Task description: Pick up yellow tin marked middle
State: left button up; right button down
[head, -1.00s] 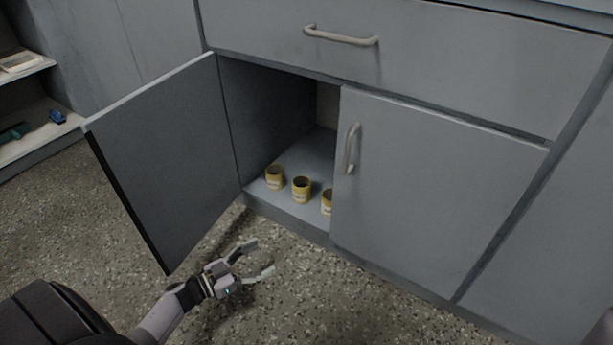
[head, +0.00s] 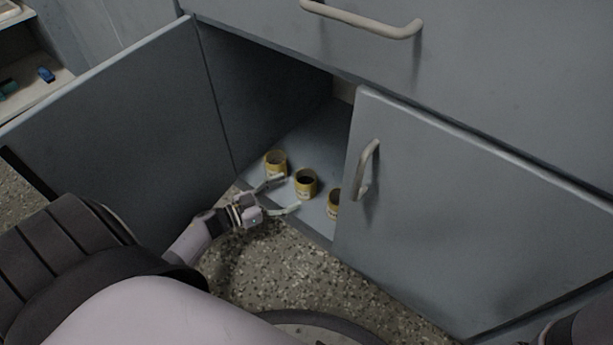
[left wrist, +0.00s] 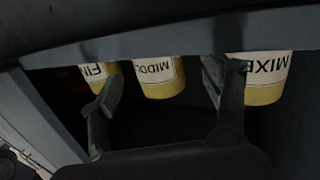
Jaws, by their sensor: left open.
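Three yellow tins stand in a row on the cabinet floor. The middle one of the row (head: 305,185) is open-topped and dark inside; in the left wrist view this tin (left wrist: 159,88) reads "MIDD", upside down. One outer tin (left wrist: 263,92) there reads "MIXE" and the other (left wrist: 100,73) reads "FI", partly behind a finger. My left gripper (head: 290,194) is open and empty at the cabinet's front edge, just short of the middle tin. In the left wrist view its fingers (left wrist: 163,88) spread to either side of that tin, apart from it. My right gripper is out of view.
The left cabinet door (head: 120,125) stands open beside my left arm. The right door (head: 470,210) is shut and partly hides one outer tin (head: 334,203). A drawer handle (head: 365,20) juts out above. The cabinet floor behind the tins is bare.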

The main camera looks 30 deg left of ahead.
aim_at(297, 189)
pick_arm(q)
jog(key=b+x, duration=0.3)
jog(key=x, duration=0.2)
jog(key=shift+s+d+f, duration=0.15)
jog(key=shift+d, duration=0.05)
jog(key=shift+c, duration=0.2)
jog(key=c, duration=1.2)
jog(key=shift+c, duration=0.3)
jog(key=shift+r, duration=0.2)
